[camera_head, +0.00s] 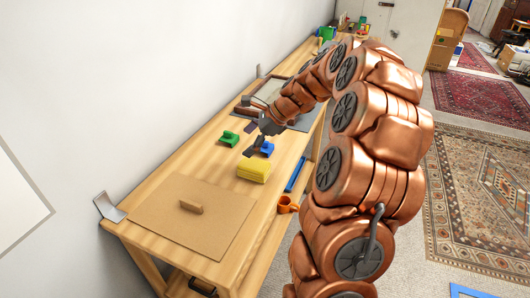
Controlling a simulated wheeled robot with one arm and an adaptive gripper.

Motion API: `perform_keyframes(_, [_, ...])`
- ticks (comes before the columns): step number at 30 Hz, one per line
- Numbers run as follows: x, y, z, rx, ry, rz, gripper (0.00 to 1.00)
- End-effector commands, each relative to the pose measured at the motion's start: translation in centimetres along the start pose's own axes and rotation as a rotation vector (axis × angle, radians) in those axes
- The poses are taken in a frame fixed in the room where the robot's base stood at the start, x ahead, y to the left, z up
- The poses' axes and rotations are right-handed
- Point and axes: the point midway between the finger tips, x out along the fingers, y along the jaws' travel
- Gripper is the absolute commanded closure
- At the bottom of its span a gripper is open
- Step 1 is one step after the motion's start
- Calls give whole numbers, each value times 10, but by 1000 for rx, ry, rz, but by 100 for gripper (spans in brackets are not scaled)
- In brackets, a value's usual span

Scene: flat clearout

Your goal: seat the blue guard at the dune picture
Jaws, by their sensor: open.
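A small blue guard (267,147) lies on the wooden workbench, a little in front of a framed picture. My gripper (258,130) is open over the bench, just behind and above the blue guard. One dark finger reaches down beside the guard's left side; I cannot tell if it touches. A flat framed picture (270,91) lies further back on a grey mat (303,122), partly hidden by my arm. I cannot make out whether it shows dunes. A green guard (229,139) lies to the left of the blue one.
A brown board with a handle (185,226) covers the near end. A metal bracket (108,207) is at the wall.

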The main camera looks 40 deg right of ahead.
Motion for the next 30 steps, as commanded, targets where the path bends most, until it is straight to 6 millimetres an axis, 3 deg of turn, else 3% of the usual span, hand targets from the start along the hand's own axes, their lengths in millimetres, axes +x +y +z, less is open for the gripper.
perform_keyframes(1, [2,-15,-21,75,-10,-33,11])
perform_keyframes(6, [-4,-51,-70,290,-43,-117,11])
perform_keyframes(12, [-10,-71,-101,413,-63,-168,11])
perform_keyframes(26, [19,-80,-101,429,-66,-175,11])
perform_keyframes(30, [36,-82,-96,428,-67,-171,11])
